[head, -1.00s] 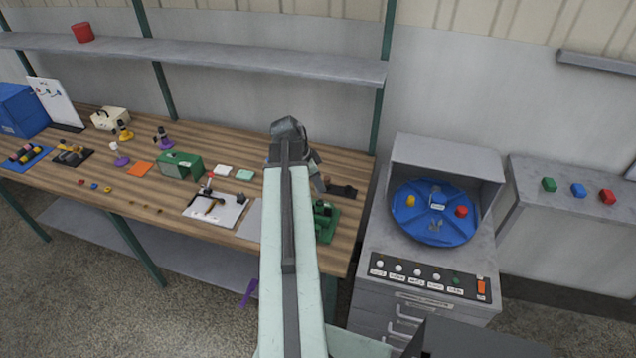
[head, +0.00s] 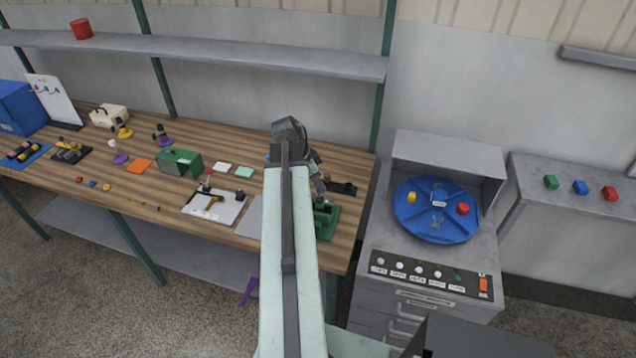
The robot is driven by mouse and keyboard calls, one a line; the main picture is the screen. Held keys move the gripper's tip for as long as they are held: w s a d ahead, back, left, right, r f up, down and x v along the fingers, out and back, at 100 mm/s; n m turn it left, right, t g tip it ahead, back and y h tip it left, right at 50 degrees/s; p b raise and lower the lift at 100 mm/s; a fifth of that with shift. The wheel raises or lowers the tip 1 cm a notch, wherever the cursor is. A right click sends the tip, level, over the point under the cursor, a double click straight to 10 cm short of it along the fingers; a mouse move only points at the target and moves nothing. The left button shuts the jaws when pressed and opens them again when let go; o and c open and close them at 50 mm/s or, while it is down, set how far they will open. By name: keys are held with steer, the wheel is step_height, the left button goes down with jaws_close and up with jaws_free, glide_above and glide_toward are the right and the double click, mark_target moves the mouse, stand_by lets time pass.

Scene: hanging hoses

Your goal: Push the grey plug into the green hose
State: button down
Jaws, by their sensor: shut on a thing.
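My arm reaches up the middle of the head view, over the right part of the workbench. Its dark end joint is near the back of the bench. My gripper (head: 317,178) is mostly hidden behind the arm; only small dark parts show just right of it. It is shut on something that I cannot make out. I cannot pick out the grey plug. I cannot pick out the green hose either. A green fixture (head: 328,218) stands on the bench right of my arm, partly covered by it. A short purple piece (head: 248,291) hangs below the bench's front edge.
The wooden workbench (head: 150,187) carries a green box (head: 180,163), a white board (head: 215,207) and several small parts. A grey shelf (head: 200,62) runs above it. A cabinet with a blue turntable (head: 420,222) stands at right. A grey floor strip lies in front.

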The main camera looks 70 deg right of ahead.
steer(key=shift+f+b, duration=1.9)
steer(key=c, duration=1.1)
jaws_free()
steer(key=shift+r, duration=0.1)
steer(key=p+v, duration=0.7)
steer(key=shift+r, duration=0.35)
steer(key=shift+w, duration=0.1)
